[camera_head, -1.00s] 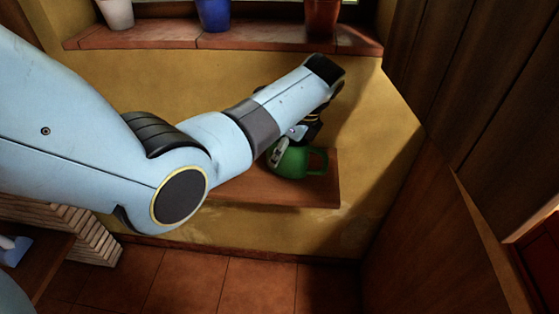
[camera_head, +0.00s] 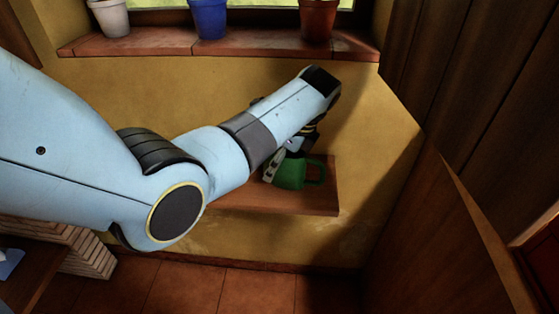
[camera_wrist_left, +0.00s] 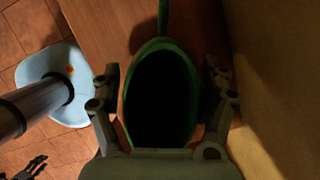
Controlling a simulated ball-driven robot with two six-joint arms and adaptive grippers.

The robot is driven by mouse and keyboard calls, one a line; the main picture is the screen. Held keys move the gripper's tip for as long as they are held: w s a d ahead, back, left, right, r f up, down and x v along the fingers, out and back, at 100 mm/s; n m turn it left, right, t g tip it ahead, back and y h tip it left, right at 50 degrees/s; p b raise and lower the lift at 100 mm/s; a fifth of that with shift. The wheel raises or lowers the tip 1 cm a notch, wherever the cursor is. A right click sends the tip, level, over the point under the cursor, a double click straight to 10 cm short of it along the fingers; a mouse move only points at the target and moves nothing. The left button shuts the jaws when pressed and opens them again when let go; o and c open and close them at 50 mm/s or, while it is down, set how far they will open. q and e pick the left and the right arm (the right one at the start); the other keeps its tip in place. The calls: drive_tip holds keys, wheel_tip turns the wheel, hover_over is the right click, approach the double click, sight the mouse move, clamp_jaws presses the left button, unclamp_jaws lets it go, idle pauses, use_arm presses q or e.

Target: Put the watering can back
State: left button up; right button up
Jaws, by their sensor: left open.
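The green watering can (camera_head: 291,175) stands about upright on a wooden wall shelf (camera_head: 245,200), its looped handle to the right in the head view. In the wrist view its dark oval opening is seen from above, with a green rim (camera_wrist_left: 130,105). My left gripper (camera_head: 285,158) is open at the can's top. The wrist view shows its two fingers (camera_wrist_left: 160,75) on either side of the can, with gaps between. The gripper and forearm hide part of the can's top. A dark jointed part at the lower left of the wrist view may be my right gripper (camera_wrist_left: 32,168).
A tiled window ledge (camera_head: 165,42) above bears a white pot (camera_head: 112,18), a blue pot (camera_head: 211,20) and a brown pot (camera_head: 318,20). Yellow wall stands close behind the shelf. Wooden panelling (camera_head: 470,90) closes the right side. The shelf is bare left of the can.

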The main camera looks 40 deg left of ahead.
use_arm(q)
drive_tip(key=p+v, duration=0.2)
drive_tip(key=v, duration=1)
drive_tip(key=shift+r, duration=0.1)
